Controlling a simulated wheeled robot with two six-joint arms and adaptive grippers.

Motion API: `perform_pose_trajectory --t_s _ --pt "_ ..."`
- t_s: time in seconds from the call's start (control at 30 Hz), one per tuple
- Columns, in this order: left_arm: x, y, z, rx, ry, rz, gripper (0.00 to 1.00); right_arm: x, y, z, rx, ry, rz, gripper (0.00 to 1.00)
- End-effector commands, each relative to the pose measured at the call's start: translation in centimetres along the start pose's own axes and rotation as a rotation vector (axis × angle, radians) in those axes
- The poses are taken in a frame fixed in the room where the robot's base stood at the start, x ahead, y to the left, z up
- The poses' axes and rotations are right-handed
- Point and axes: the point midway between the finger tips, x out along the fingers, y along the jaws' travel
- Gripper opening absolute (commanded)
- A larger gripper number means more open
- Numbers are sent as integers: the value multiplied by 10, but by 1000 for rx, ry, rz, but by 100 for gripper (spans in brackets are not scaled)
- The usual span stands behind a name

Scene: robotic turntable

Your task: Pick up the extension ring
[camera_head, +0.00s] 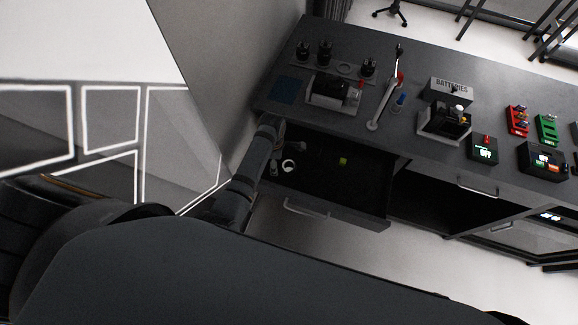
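A small white ring (288,165), which looks like the extension ring, is in the open drawer (345,205) near its left end. My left arm reaches up over the drawer's left end. My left gripper (275,166) seems to be just left of the white ring, small and dark against the drawer. I cannot tell whether its fingers are open or touch the ring. A small yellow-green object (343,161) lies farther right in the drawer. My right gripper is not in view.
The dark desk (420,165) above the drawer holds a grey machine (333,92), black cylindrical parts (325,50), a lamp-like arm (385,100), a batteries box (450,88) and red (517,120) and green racks (547,128). A wall (215,70) stands close on the left.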

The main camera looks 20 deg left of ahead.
Motion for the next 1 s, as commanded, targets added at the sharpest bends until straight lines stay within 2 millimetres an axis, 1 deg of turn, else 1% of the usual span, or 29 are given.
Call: perform_pose_trajectory --t_s 0.03,0.1,0.2,0.3,0.47,0.57,0.7,0.8,0.87,1.0 --pt "-5 10 13 -113 -4 -14 82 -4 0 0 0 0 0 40" --pt "-8 18 27 -265 0 -36 82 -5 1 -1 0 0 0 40" --pt "-11 25 39 -406 6 -55 82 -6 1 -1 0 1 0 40" --pt "-12 27 44 -470 12 -63 82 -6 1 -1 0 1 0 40" --pt "-7 26 44 -480 13 -64 82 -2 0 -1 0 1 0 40" --pt "5 26 44 -479 13 -64 82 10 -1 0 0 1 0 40" --pt "30 24 44 -478 12 -63 82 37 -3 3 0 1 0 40" --pt "43 23 44 -478 12 -63 82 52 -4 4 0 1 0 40" --pt "46 23 44 -478 12 -62 82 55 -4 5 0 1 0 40" --pt "43 24 44 -478 12 -63 82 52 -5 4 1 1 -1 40"
